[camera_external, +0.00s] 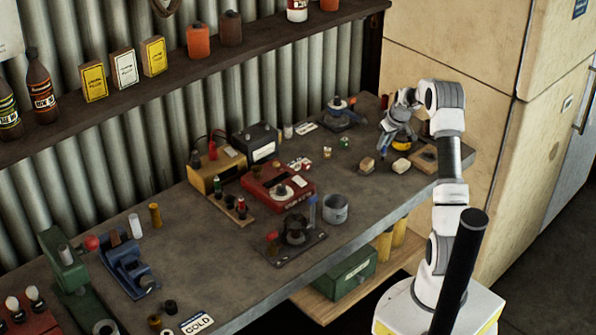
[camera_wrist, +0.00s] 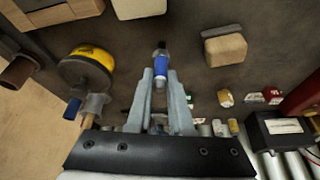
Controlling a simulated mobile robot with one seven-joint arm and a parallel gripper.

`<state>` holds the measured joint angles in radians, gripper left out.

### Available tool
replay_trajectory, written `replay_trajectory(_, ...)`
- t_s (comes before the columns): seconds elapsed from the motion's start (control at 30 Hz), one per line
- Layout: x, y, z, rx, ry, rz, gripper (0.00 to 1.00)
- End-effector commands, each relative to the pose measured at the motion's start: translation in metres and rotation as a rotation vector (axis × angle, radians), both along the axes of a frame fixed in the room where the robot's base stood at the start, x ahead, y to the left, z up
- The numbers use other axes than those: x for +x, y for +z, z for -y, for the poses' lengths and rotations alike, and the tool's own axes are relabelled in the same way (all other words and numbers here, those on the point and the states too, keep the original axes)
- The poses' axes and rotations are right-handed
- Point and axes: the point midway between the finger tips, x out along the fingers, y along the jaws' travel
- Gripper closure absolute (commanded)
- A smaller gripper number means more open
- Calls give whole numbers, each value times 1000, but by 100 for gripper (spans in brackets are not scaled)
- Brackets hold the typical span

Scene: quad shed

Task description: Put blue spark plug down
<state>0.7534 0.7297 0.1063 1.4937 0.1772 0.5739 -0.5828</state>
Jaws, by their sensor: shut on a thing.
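The blue spark plug (camera_wrist: 160,76) is between the two fingers of my gripper (camera_wrist: 160,82) in the wrist view. Its blue body shows at the fingertips, with a dark end and metal tip pointing away from the gripper. The fingers are shut on it. In the external view my gripper (camera_external: 394,143) is over the far right end of the workbench (camera_external: 365,200), and the plug cannot be made out clearly there. I cannot tell whether the plug touches the bench top.
A round yellow-topped thing (camera_wrist: 86,70) is close left of my fingers in the wrist view. A tan block (camera_wrist: 225,49) lies to the right, and a pale block (camera_wrist: 138,7) lies ahead. Small coloured pieces (camera_wrist: 226,98) lie farther right. Bare bench shows between them.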

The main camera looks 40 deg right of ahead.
Motion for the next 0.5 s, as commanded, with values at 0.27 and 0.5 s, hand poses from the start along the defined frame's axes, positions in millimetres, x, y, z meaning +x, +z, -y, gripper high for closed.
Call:
replay_trajectory(0.27,0,-3,0,-2,0,3,100)
replay_trajectory(0.5,0,-6,0,-1,0,2,61)
